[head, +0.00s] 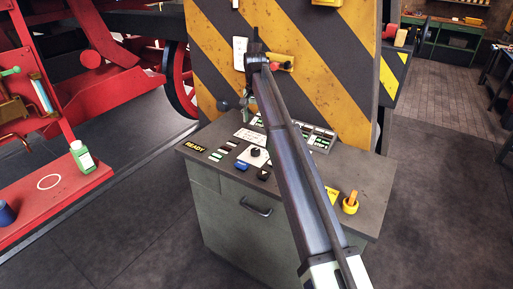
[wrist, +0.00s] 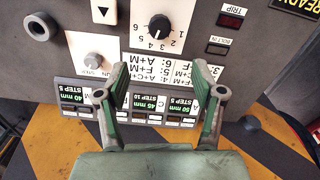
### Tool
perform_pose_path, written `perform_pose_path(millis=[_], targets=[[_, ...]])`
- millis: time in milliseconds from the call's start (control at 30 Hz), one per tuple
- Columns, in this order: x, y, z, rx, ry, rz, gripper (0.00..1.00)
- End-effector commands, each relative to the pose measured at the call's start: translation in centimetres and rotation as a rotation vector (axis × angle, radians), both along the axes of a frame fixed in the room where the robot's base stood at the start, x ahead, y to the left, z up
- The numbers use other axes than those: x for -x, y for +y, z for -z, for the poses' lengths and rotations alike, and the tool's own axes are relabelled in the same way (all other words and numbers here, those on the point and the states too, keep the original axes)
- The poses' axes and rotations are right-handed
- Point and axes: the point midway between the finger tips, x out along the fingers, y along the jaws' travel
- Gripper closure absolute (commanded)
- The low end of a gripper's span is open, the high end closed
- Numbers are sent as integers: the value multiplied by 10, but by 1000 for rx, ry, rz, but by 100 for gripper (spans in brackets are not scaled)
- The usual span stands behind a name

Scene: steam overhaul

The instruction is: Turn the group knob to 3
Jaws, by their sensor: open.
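The group knob (wrist: 158,24) is a round black dial on a white plate at the top of the wrist view. Its numbers 1 to 6 appear upside down along its lower side; I cannot tell surely which one its mark points at. In the head view the knob (head: 256,152) sits on the console top, left of my arm. My gripper (wrist: 161,94) is open in the wrist view, its two green-padded fingers apart with nothing between them. The fingers appear over the row of displays and the legend plate, apart from the knob.
A green bottle (head: 82,157) stands on a red surface at the left.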

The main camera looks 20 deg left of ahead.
Motion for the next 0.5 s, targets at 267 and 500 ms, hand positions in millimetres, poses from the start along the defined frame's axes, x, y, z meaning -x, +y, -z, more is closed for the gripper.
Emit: perform_pose_path(millis=[267,500], targets=[[1,-1,54,2,2,0,32],[1,-1,101,1,2,0,32]])
